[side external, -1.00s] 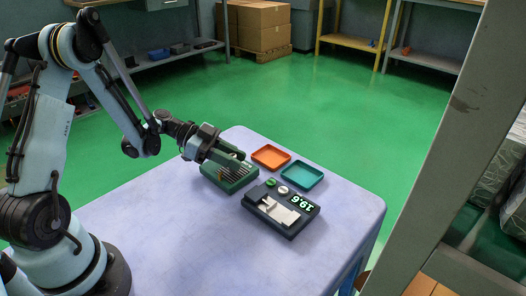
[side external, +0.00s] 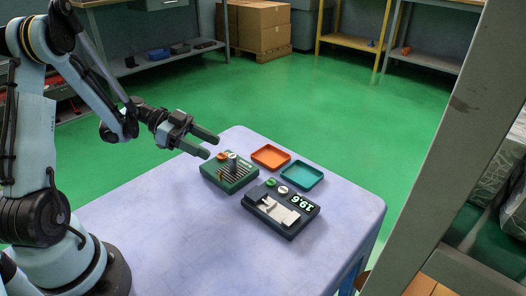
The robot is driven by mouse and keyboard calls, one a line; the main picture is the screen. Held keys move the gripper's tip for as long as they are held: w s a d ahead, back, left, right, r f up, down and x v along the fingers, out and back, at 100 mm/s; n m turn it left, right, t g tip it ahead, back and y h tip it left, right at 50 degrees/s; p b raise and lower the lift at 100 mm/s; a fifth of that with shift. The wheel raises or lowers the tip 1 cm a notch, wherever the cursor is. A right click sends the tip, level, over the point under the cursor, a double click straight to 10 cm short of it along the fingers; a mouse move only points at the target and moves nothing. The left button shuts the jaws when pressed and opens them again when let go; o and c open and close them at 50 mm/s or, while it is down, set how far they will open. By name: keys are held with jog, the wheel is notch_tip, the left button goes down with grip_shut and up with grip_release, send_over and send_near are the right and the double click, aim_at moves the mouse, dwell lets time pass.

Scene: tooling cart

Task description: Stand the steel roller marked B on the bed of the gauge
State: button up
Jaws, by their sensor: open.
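A green rack (side external: 228,182) with slots stands on the table. A steel roller (side external: 232,162) stands upright on its back part, beside an orange-topped piece (side external: 222,157). Any letter on the roller is too small to read, so I cannot tell if it is B. The dark gauge (side external: 263,211) has a pale bed (side external: 285,214), which looks empty, a lit display, and a green and a white button. My gripper (side external: 212,147) is open and empty, above and left of the rack, with its two green fingers apart.
An orange tray (side external: 270,157) and a teal tray (side external: 302,174) lie empty behind the gauge. The left and front of the table (side external: 200,240) are clear. A grey post (side external: 432,130) stands in the right foreground.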

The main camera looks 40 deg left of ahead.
jog(key=v, duration=0.4)
jog(key=s+d+r+n+y, duration=0.2)
jog(key=d+n+y, duration=0.3)
jog(key=d, duration=0.1)
jog(key=s+d+r+n+g+y, duration=0.1)
jog(key=s+d+r+n+y, duration=0.1)
jog(key=d+n+y, duration=0.3)
jog(key=shift+d+n+y, duration=0.3)
jog(key=shift+d+n, duration=0.15)
jog(key=shift+n, duration=0.05)
jog(key=shift+s+d+r+n+t+y, duration=0.3)
jog(key=shift+s+r+n+t+y, duration=0.35)
jog(key=shift+t, duration=0.25)
jog(key=shift+w, duration=0.15)
